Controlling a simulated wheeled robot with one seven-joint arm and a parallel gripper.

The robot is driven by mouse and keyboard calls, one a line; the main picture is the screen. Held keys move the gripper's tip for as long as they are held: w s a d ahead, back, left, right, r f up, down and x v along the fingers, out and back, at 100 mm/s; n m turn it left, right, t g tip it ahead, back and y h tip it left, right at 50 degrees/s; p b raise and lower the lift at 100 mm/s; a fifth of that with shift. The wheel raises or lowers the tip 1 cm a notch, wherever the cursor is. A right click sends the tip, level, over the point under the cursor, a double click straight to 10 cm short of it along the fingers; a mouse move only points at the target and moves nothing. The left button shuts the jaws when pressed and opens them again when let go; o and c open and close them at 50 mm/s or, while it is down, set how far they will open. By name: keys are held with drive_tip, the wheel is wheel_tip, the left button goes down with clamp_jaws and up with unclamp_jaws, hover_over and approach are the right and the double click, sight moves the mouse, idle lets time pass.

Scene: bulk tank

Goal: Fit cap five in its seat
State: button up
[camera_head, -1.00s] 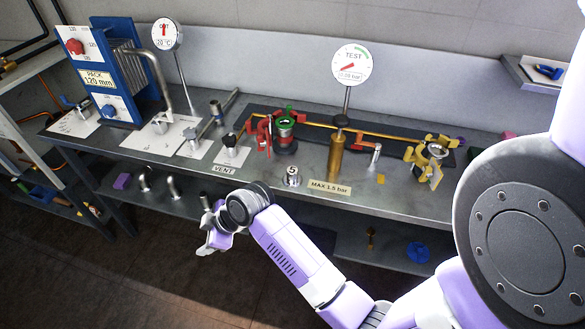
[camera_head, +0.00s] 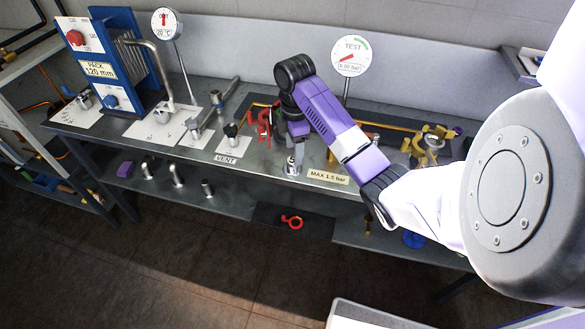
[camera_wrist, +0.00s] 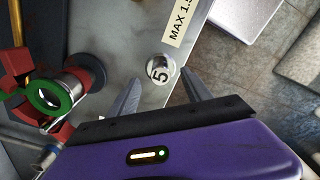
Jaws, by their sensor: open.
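Cap five (camera_wrist: 160,70) is a small silvery cap marked "5" that stands upright on the metal bench top (camera_wrist: 117,30). It also shows in the head view (camera_head: 291,167), partly covered by my gripper (camera_head: 295,148). In the wrist view my gripper (camera_wrist: 160,92) is open, with its two fingers pointing toward the cap, one to each side. I cannot tell whether the fingers touch it. A steel fitting with a green ring (camera_wrist: 50,98) and red clamp parts (camera_wrist: 18,65) lies to the left in the wrist view. I cannot tell which seat belongs to cap five.
The "MAX 1.5 bar" label (camera_head: 328,177) lies just right of the cap. The vent fitting (camera_head: 231,135) stands to the left. Yellow clamp parts (camera_head: 430,145) stand at the right, and the test gauge (camera_head: 351,56) rises behind. The bench's front edge is close to the cap.

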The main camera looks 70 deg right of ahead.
sight(292, 165)
drive_tip(key=shift+w+a+f+b, duration=0.1)
drive_tip(key=shift+f+b, duration=1.3)
drive_tip(key=shift+f, duration=1.15)
clamp_jaws()
